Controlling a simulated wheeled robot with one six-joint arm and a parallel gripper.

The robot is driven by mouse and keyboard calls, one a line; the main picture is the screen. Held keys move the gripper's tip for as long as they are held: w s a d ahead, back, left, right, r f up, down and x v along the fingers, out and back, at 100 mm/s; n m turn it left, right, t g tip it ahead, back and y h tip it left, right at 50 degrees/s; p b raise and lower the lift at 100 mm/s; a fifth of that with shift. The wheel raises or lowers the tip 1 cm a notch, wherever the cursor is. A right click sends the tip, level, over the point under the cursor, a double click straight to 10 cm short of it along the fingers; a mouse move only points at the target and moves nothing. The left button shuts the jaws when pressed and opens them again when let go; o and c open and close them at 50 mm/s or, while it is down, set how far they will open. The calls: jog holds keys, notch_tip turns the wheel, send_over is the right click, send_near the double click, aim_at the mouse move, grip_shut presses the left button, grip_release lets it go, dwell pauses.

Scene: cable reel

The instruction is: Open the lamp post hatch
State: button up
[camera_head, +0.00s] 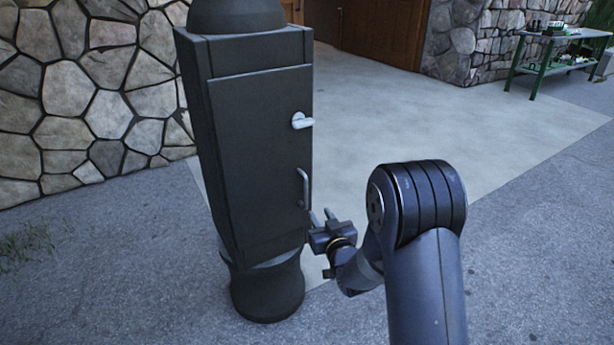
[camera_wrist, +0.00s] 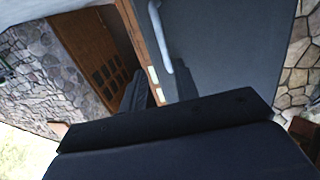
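The dark lamp post hatch (camera_head: 255,150) is on the front of the post's box and looks shut, flush with its frame. A light turn latch (camera_head: 302,121) sits at its right side, lying roughly horizontal. Below it is a grey vertical pull handle (camera_head: 304,188). My gripper (camera_head: 322,216) is just right of and below the pull handle, its fingers apart and empty. In the wrist view, the handle (camera_wrist: 160,38) stands on the hatch face (camera_wrist: 225,50) beyond my fingertips (camera_wrist: 158,80); I see no contact.
The post's round base (camera_head: 268,290) stands on paving. A stone wall (camera_head: 80,100) is behind on the left. A green workbench (camera_head: 562,45) with items stands far right. The pale concrete (camera_head: 450,120) right of the post is clear.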

aim_at(306, 193)
jog(key=x, duration=0.6)
jog(key=b+x, duration=0.1)
jog(key=x, duration=0.5)
jog(key=shift+a+r, duration=0.15)
jog(key=shift+a, duration=0.1)
jog(key=shift+c, duration=0.5)
grip_shut()
